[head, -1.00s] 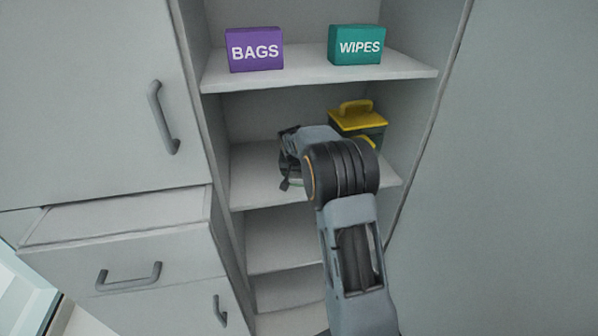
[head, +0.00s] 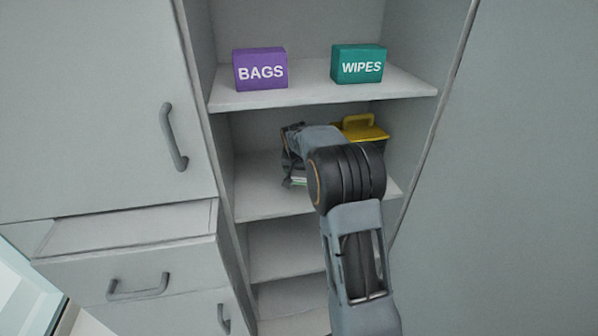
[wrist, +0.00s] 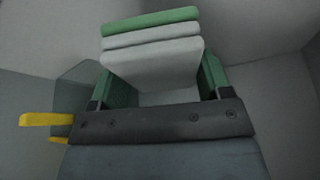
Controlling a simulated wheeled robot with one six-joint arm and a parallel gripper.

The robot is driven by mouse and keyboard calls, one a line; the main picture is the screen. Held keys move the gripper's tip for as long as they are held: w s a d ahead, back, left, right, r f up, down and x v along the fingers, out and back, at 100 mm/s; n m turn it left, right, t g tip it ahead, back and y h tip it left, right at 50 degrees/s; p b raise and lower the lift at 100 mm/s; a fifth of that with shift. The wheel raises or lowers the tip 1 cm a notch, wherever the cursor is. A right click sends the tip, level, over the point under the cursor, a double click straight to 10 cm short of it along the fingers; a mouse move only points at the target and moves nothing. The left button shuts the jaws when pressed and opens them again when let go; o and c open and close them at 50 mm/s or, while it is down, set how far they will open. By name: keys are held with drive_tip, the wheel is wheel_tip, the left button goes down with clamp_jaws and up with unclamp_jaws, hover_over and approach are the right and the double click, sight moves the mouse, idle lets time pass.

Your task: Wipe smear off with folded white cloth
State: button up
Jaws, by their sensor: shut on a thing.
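The folded white cloth (wrist: 152,62) has a green top layer and fills the middle of the wrist view. My gripper (wrist: 158,72) is shut on it, with a green finger on each side. In the head view my gripper (head: 293,160) is inside the middle shelf bay, above the shelf board, and mostly hides the cloth; a small pale green and white edge (head: 299,182) shows beneath it. No smear can be made out in either view.
A dark box with a yellow handled lid (head: 362,130) stands right behind my arm, partly hidden. A purple BAGS box (head: 260,70) and a teal WIPES box (head: 358,64) sit on the shelf above (head: 310,95). A drawer (head: 130,235) stands partly open at lower left.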

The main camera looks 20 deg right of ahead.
drive_tip(key=shift+r+p, duration=1)
drive_tip(key=shift+r, duration=0.55)
drive_tip(key=shift+f, duration=0.1)
